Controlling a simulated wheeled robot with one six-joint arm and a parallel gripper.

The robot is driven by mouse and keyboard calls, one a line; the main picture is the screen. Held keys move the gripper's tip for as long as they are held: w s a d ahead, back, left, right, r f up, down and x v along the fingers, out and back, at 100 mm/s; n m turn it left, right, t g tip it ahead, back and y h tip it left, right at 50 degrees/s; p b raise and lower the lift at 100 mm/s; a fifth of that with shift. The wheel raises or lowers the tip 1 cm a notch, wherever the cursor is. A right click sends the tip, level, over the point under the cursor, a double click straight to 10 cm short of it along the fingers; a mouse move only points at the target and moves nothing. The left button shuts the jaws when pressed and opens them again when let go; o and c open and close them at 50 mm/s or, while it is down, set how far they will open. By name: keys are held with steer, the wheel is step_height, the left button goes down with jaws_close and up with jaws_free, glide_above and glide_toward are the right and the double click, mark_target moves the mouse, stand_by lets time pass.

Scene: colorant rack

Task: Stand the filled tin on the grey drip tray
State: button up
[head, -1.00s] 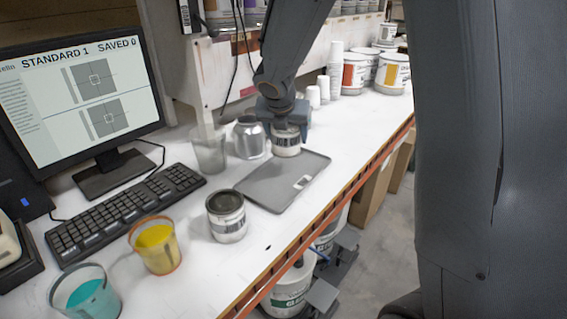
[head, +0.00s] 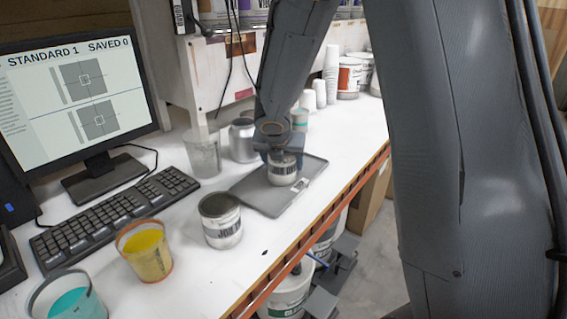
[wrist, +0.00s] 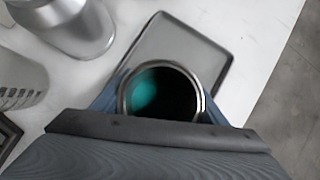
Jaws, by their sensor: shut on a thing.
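A white tin with a dark label (head: 284,172) is held in my gripper (head: 282,158), over the middle of the grey drip tray (head: 257,203). In the wrist view my gripper is shut on the tin (wrist: 160,92), which is upright and open-topped, with teal colour inside. The tray (wrist: 182,35) lies under and beyond it. Whether the tin's base touches the tray I cannot tell. A second tin (head: 221,220) with a dark top stands on the bench at the near left, apart from the tray.
A clear beaker (head: 203,152) and a silver can (head: 243,140) stand left of the tray. Cups of yellow (head: 146,252) and teal (head: 70,300) stand by the keyboard (head: 115,212). The bench's orange front edge (head: 310,240) is close on the right.

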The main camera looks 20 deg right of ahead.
steer(key=shift+f, duration=0.15)
steer(key=o, duration=1.1)
steer(key=shift+o, duration=0.2)
steer(key=shift+r, duration=0.2)
steer(key=shift+s+r, duration=0.1)
steer(key=shift+r, duration=0.25)
steer(key=p+v, duration=0.2)
steer(key=v, duration=0.9)
steer(key=shift+s+a+r, duration=0.1)
steer(key=shift+a, duration=0.05)
